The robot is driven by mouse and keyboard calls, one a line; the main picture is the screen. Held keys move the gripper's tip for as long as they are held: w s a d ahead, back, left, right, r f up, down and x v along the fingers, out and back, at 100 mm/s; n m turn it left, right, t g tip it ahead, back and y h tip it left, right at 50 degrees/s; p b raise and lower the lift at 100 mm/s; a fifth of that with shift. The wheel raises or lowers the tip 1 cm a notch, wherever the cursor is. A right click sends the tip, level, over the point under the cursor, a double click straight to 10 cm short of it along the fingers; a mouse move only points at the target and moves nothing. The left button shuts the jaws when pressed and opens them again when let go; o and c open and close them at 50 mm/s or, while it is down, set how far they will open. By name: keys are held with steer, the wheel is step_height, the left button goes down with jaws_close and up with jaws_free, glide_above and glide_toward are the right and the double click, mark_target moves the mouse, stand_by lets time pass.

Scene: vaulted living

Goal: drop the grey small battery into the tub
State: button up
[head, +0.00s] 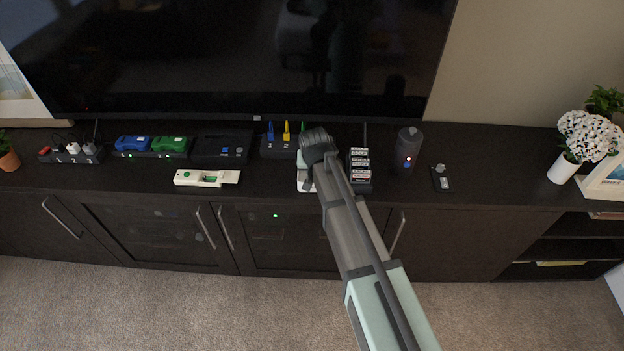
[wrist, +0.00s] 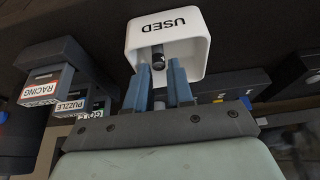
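The tub (wrist: 192,60) is a white, open box with "USED" on its wall, upside down in the wrist view. In the head view only a white part of the tub (head: 303,185) shows beside my gripper (head: 318,150), which hides the rest. In the wrist view my gripper (wrist: 159,72) has its two blue fingers at the tub's mouth. The grey small battery (wrist: 158,56), a dark grey cylinder, sits between the fingertips with its far end over the tub's inside. The narrow finger gap matches its width, so my gripper looks shut on it.
A rack of labelled cartridges (head: 360,168) stands just right of the tub. A white tester (head: 207,178) lies to the left. A dark cylindrical speaker (head: 408,147) and a small remote-like device (head: 441,178) are further right. The television (head: 230,60) rises behind.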

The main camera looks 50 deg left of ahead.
steer(key=o, duration=0.3)
steer(key=shift+o, duration=0.2)
steer(key=shift+r, duration=0.1)
step_height(320, 180, up, 6)
steer(key=shift+r, duration=0.1)
steer(key=shift+d+f+n, duration=0.1)
steer(key=shift+f+n, duration=0.1)
steer(key=shift+n, duration=0.2)
steer(key=shift+s+n+g, duration=0.2)
steer(key=shift+n+g, duration=0.1)
steer(key=shift+n, duration=0.1)
steer(key=w+d+m, duration=0.1)
steer(key=w+d, duration=0.7)
steer(key=d, duration=0.4)
steer(key=w+d+m, duration=0.2)
steer(key=w+d, duration=0.6)
steer(key=d, duration=0.5)
steer(key=shift+r+t, duration=0.35)
steer(key=shift+t, duration=0.05)
steer(key=shift+w, duration=0.1)
